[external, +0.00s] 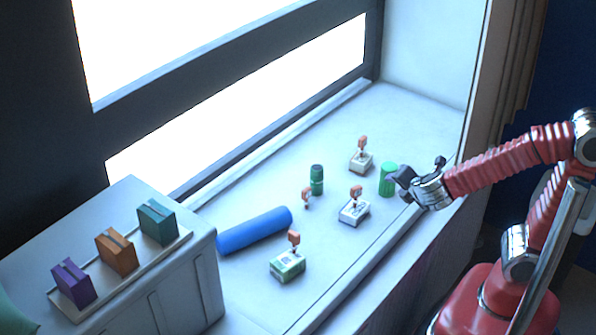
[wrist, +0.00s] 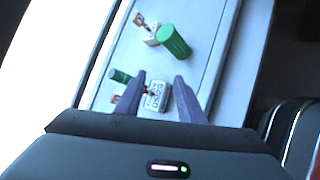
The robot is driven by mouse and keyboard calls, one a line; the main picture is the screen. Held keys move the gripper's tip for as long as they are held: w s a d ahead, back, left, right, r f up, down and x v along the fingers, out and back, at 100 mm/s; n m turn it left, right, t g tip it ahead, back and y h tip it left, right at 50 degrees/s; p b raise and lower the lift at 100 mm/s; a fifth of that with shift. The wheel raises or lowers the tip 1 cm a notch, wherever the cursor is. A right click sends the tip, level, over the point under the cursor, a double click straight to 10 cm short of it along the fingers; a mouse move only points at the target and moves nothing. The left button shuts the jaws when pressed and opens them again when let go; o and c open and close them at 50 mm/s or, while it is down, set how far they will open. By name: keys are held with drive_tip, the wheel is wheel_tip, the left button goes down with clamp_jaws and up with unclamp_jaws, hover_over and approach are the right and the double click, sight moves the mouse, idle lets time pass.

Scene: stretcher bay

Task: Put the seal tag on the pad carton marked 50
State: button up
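A small orange-headed tag (external: 306,195) sits on the sill beside a dark green cylinder; it also shows in the wrist view (wrist: 113,98). Three small cartons stand on the sill: a white one at the back (external: 361,163), a white one in the middle (external: 354,213) and a green-and-white one in front (external: 287,268). Each appears to have an orange-headed piece on top. The middle carton (wrist: 155,92) shows dark marks between my fingers in the wrist view; I cannot read the numbers for sure. My gripper (external: 408,182) is open and empty, above the right edge of the sill.
A bright green ribbed cylinder (external: 387,180), a dark green cylinder (external: 316,180) and a blue roll (external: 254,231) stand or lie among the cartons. Purple (external: 74,283), orange (external: 117,256) and teal (external: 157,222) boxes sit on a tray on the left cabinet. The sill's right front is clear.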

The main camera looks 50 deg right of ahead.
drive_tip(key=s+d+m+g+y, duration=0.2)
drive_tip(key=s+d+m+g, duration=0.15)
drive_tip(key=s+m, duration=0.5)
drive_tip(key=s+a+r+m+y, duration=0.3)
drive_tip(key=s+a+m+y, duration=0.1)
drive_tip(key=m, duration=0.5)
drive_tip(key=shift+s+a+r+m+y, duration=0.25)
drive_tip(key=shift+r+m+y, duration=0.05)
drive_tip(key=shift+r+m, duration=0.05)
